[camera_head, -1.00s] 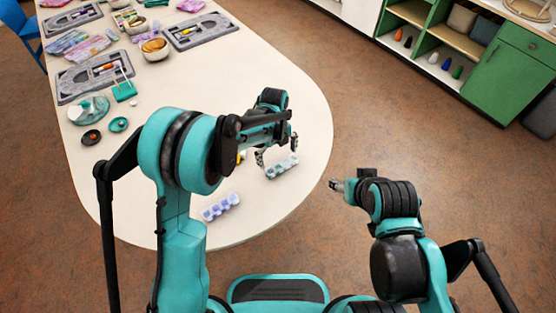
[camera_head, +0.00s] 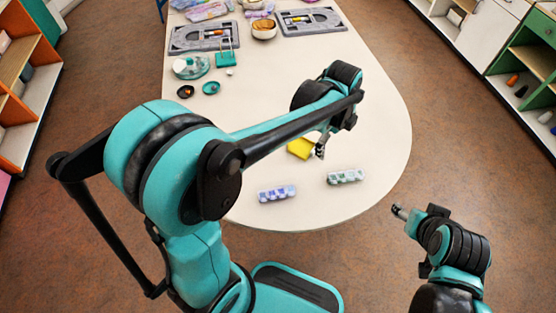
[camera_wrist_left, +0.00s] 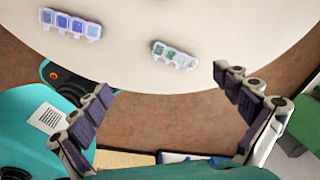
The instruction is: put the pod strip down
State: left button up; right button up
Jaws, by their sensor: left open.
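A pod strip with green pods (camera_head: 345,176) lies on the table near its rounded front end. It also shows in the left wrist view (camera_wrist_left: 174,55). A second pod strip with blue-purple pods (camera_head: 277,193) lies to its left, also seen in the left wrist view (camera_wrist_left: 70,24). My left gripper (camera_head: 320,150) is above the table, up and left of the green strip and apart from it. In the left wrist view its fingers (camera_wrist_left: 162,82) are spread with nothing between them. My right gripper (camera_head: 399,211) is off the table's right side; its jaws are too small to read.
Grey trays (camera_head: 205,37), a teal holder (camera_head: 226,58), small dishes (camera_head: 211,88) and a bowl (camera_head: 264,29) stand farther back. The table's right side is clear.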

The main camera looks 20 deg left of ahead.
pick_arm(q)
jog(key=s+a+r+n+t, duration=0.2)
jog(key=s+a+n, duration=0.4)
jog(key=n, duration=0.5)
jog(key=s+a+r+n+t, duration=0.2)
jog(key=s+a+n, duration=0.3)
jog(key=s+n, duration=0.5)
jog(key=shift+a+n+t+y, duration=0.4)
jog(key=shift+t, duration=0.5)
jog(key=shift+f, duration=0.1)
